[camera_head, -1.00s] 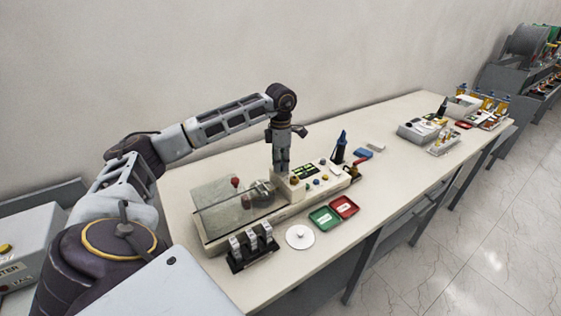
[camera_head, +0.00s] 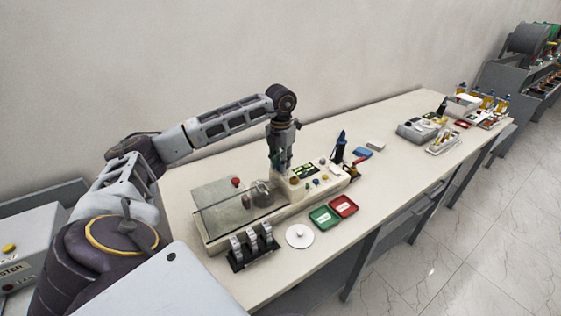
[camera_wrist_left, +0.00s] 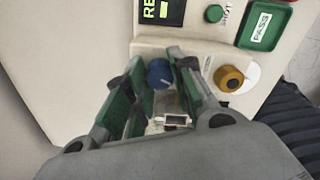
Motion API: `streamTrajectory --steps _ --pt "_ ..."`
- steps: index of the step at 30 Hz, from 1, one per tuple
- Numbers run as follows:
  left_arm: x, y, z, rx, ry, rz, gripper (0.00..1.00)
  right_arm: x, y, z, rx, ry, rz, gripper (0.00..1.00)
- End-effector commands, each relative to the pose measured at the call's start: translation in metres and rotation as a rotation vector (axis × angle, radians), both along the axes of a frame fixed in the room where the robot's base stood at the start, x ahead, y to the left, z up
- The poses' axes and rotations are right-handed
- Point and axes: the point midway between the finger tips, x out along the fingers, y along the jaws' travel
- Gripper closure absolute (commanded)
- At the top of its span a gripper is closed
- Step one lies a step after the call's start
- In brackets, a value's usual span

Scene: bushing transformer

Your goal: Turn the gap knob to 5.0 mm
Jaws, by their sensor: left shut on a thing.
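A blue knob (camera_wrist_left: 159,73) with a pale pointer line sits on the cream tester panel (camera_head: 330,182). My left gripper (camera_head: 279,169) points down at the left end of this panel in the head view. In the left wrist view my left gripper (camera_wrist_left: 158,70) has its green-padded fingers on both sides of the blue knob and is shut on it. A small framed window (camera_wrist_left: 175,120) shows between the fingers, but I cannot read a gap value. The knob is hidden behind the gripper in the head view. My right gripper is not in view.
A yellow knob (camera_wrist_left: 229,78) is close to the right finger. A green button (camera_wrist_left: 214,13) and a green PASS tray (camera_wrist_left: 266,24) lie beyond. A clear-covered test cell (camera_head: 222,208) adjoins the panel. A red tray (camera_head: 344,206) and white disc (camera_head: 299,236) lie in front.

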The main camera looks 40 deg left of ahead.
Motion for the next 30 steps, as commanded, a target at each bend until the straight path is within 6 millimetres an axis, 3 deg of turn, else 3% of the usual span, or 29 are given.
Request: streamTrajectory --steps 15,30 --pt "0.0009 0.0008 0.0019 0.0 -0.004 0.327 0.99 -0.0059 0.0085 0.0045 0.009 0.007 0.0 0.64" --pt "0.0011 0.0009 0.002 0.001 -0.005 0.386 0.99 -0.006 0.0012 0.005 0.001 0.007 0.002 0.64"
